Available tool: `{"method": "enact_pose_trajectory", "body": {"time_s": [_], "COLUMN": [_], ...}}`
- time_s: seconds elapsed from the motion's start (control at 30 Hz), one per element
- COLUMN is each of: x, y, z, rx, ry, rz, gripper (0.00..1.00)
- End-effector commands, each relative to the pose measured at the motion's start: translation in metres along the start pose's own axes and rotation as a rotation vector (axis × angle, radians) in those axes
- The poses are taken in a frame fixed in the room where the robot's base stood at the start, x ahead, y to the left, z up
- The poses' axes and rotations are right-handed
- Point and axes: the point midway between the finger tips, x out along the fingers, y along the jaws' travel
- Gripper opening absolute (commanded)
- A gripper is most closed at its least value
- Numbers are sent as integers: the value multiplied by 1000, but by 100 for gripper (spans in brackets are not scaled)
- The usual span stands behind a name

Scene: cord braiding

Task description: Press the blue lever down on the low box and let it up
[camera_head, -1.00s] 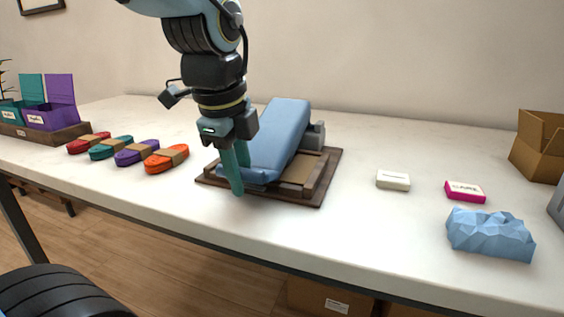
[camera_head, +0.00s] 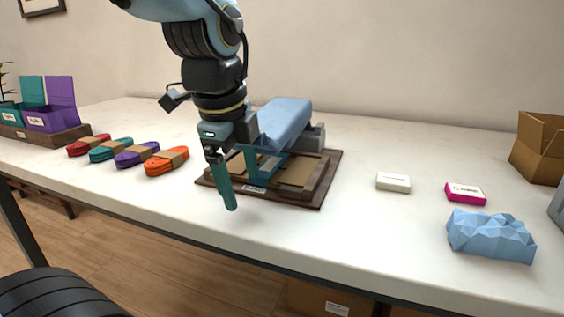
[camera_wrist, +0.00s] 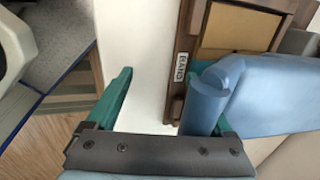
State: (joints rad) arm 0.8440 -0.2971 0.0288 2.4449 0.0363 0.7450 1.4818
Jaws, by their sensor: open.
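The low box (camera_head: 322,185) is a dark brown wooden frame with a tan panel and a small label on its front edge. The blue lever (camera_head: 287,122) is raised over it, its near end well above the panel; it also shows in the wrist view (camera_wrist: 270,95). My gripper (camera_head: 241,188) is open at the box's front left corner, teal fingers spread. In the wrist view, the left finger is clear over the white table, while the lever's rounded blue end partly hides the right finger. I cannot tell whether they touch.
Several coloured cord bundles (camera_head: 166,161) lie left of the box. A white block (camera_head: 393,182), a pink-and-white block (camera_head: 465,193) and a faceted blue lump (camera_head: 490,236) lie to the right. An open cardboard box (camera_head: 540,147) stands far right. The table's front edge is close.

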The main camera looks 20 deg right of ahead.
Motion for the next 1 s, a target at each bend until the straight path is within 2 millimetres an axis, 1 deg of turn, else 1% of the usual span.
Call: {"method": "enact_pose_trajectory", "body": {"time_s": [0.03, 0.1, 0.37, 0.47, 0.9, 1.0], "x": [0, 0, -1, -7, -48, -51], "y": [0, 0, 0, -2, -12, -12], "z": [0, 0, 0, 0, 0, 0], "rx": [0, 0, 0, 0, 1, 0], "ry": [0, 0, 0, 0, 0, 0], "rz": [0, 0, -1, -1, 1, 2], "gripper": [93, 100, 100, 100, 100, 100]}}
